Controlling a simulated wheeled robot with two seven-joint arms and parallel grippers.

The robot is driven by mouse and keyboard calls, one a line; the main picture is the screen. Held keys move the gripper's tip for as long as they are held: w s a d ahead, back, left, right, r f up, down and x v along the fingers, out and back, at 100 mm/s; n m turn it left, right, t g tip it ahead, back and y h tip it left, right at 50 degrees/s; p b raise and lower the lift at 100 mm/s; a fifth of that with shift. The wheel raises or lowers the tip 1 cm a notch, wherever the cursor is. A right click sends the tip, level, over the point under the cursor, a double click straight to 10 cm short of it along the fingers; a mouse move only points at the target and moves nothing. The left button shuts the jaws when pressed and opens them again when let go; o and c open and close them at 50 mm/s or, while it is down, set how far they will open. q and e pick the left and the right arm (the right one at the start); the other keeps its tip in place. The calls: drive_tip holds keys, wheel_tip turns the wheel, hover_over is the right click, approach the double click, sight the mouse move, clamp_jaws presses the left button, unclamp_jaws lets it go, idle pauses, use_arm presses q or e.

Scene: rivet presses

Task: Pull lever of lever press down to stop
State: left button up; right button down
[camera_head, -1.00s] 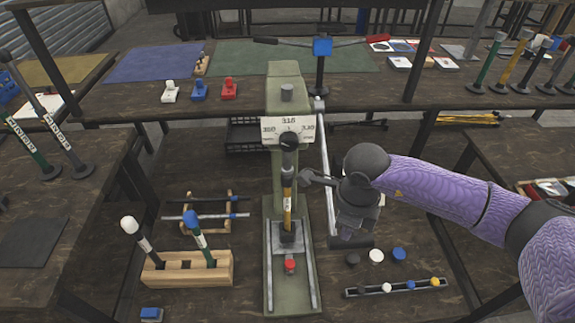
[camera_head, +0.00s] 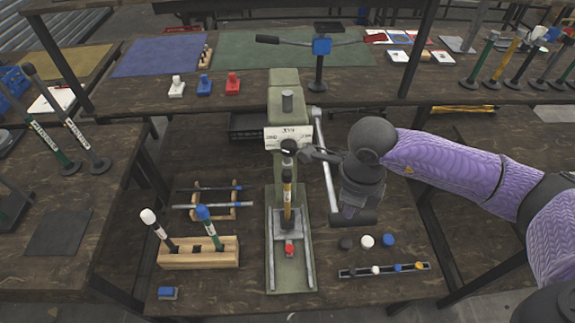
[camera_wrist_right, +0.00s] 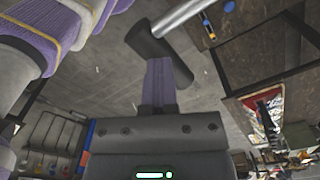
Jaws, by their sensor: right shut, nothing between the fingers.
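The green lever press (camera_head: 285,100) stands upright in the middle of the bench. Its silver lever (camera_head: 326,160) slants down along the press's right side from a pivot near the top. The lever ends in a black crossways grip (camera_head: 366,218). My right gripper (camera_head: 349,210) is just at this grip, and its fingertips are partly hidden in the head view. In the right wrist view the shut purple fingers (camera_wrist_right: 159,75) reach the black grip (camera_wrist_right: 153,45) without enclosing it; exact contact is unclear. My left gripper is out of view.
A wooden holder (camera_head: 200,258) with two handled tools stands left of the press. A small rack (camera_head: 215,208) with rods lies behind it. Loose caps (camera_head: 367,241) and a black strip (camera_head: 385,270) lie to the right. A raised shelf (camera_head: 220,100) runs across the back.

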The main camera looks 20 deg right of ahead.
drive_tip(key=r+p, duration=0.2)
drive_tip(key=r, duration=0.1)
drive_tip(key=r+p, duration=0.2)
drive_tip(key=shift+w+r, duration=0.2)
drive_tip(key=shift+r, duration=0.2)
drive_tip(key=w+d+r+p, duration=0.1)
drive_tip(key=w+r+p, duration=0.3)
drive_tip(key=r+p, duration=0.6)
wheel_tip(320, 180, up, 6)
drive_tip(key=shift+r, duration=0.1)
drive_tip(key=shift+w+d, duration=0.1)
idle(0.4)
